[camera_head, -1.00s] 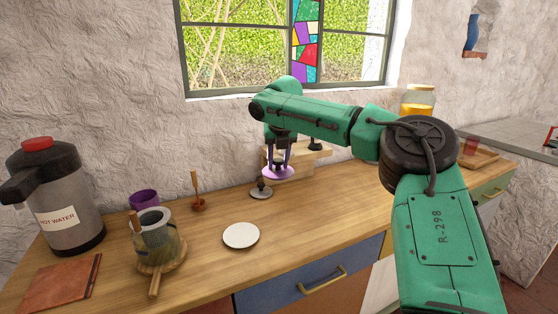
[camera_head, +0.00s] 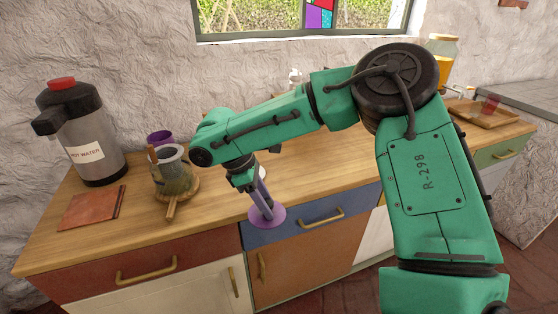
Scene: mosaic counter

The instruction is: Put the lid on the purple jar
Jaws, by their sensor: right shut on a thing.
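The purple lid (camera_head: 275,218), a flat round disc, hangs under my right gripper (camera_head: 263,203), which is shut on it. In the picture the lid overlaps the counter's front edge above the blue drawer; its exact height is unclear. The purple jar (camera_head: 160,136) stands at the back left of the counter, next to the wall. Its lower part is hidden behind a grey pot (camera_head: 168,154). The lid is well to the right of the jar and nearer to me, apart from it. My left gripper is out of view.
The grey pot sits on a round wooden board (camera_head: 182,189) with a handle, between jar and front edge. A hot water dispenser (camera_head: 92,135) and a brown board (camera_head: 92,207) are at left. My right arm hides much of the middle counter.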

